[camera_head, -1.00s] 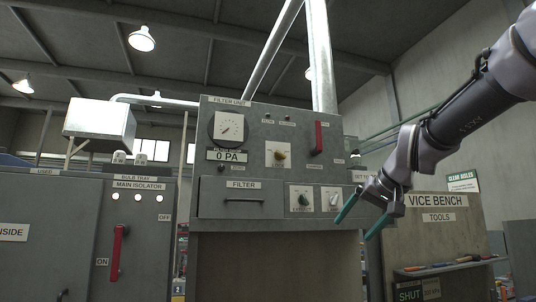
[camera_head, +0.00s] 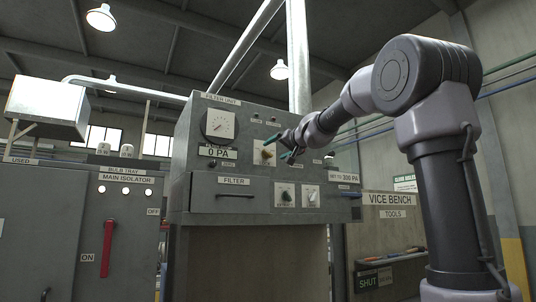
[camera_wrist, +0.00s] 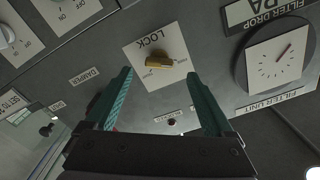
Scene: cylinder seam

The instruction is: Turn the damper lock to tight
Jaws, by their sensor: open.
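The damper lock is a brass-yellow knob (camera_wrist: 160,62) on a white plate marked LOCK, upside down in the wrist view. Its bar lies roughly sideways there; the small position words are too small to read surely. In the head view the knob (camera_head: 265,153) is on the filter unit's front, left of my fingertips. My gripper (camera_head: 280,147) is open, its green fingers pointing at the panel. In the wrist view my gripper (camera_wrist: 156,76) has one finger on each side of the knob's plate, with the knob between the tips in the picture. I see no contact.
The filter unit (camera_head: 185,150) has a dial (camera_head: 219,124) reading 0 PA, a drawer handle (camera_head: 236,197) and two lower knobs, one green (camera_head: 285,196). The red damper lever is hidden behind my arm in the head view. A main isolator with a red handle (camera_head: 108,247) stands left.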

